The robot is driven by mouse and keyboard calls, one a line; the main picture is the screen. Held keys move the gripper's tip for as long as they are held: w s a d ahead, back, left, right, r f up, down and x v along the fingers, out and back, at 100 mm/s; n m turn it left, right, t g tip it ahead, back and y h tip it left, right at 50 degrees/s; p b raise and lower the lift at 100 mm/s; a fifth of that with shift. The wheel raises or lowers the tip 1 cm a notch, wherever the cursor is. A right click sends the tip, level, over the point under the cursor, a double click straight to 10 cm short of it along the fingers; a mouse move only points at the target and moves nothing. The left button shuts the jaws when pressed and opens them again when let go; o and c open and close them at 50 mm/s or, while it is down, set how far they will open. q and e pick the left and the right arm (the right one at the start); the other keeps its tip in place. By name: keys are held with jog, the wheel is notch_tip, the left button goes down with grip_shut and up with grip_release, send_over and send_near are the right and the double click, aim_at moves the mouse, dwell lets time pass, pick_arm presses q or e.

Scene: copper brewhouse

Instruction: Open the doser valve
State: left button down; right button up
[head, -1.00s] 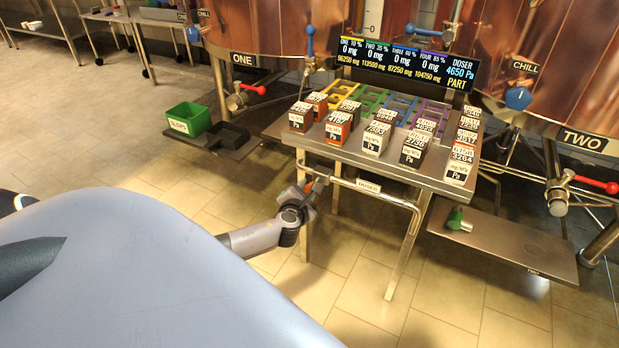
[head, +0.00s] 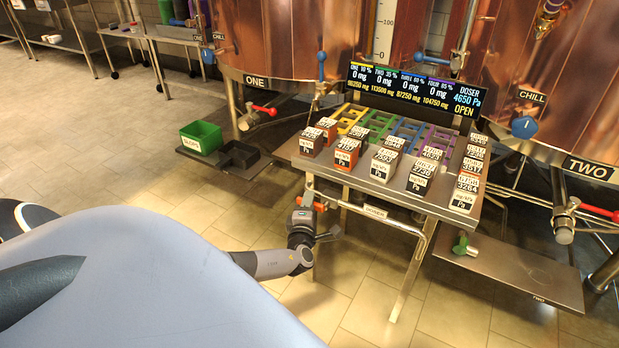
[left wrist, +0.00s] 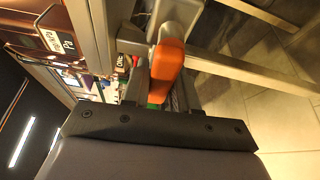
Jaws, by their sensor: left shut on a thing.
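The doser valve's orange lever (head: 319,206) is at the left end of the pipe under the dosing table's front edge. The DOSER label (head: 375,212) is on that pipe. My left gripper (head: 309,205) is shut on the lever. In the left wrist view the orange lever (left wrist: 168,62) sits between the fingers, and its tip is partly hidden by the gripper. The display (head: 414,90) reads DOSER 4650 Pa OPEN. My right gripper is not in view.
Several labelled blocks stand on the steel dosing table (head: 330,164) below the display. A green SLOPS bin (head: 200,138) is on a low shelf at left. Copper tanks stand behind. A low steel shelf (head: 515,268) is at right. Tiled floor is clear at left.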

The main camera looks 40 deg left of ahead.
pick_arm(q)
jog(key=shift+r, duration=0.1)
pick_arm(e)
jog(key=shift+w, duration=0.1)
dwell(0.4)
pick_arm(q)
jog(key=c, duration=1)
grip_release()
jog(key=shift+o, duration=0.2)
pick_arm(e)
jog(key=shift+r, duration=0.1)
pick_arm(q)
jog(key=shift+s, duration=0.1)
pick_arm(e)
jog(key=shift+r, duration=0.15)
pick_arm(q)
jog(key=p+v, duration=0.3)
jog(key=v, duration=0.4)
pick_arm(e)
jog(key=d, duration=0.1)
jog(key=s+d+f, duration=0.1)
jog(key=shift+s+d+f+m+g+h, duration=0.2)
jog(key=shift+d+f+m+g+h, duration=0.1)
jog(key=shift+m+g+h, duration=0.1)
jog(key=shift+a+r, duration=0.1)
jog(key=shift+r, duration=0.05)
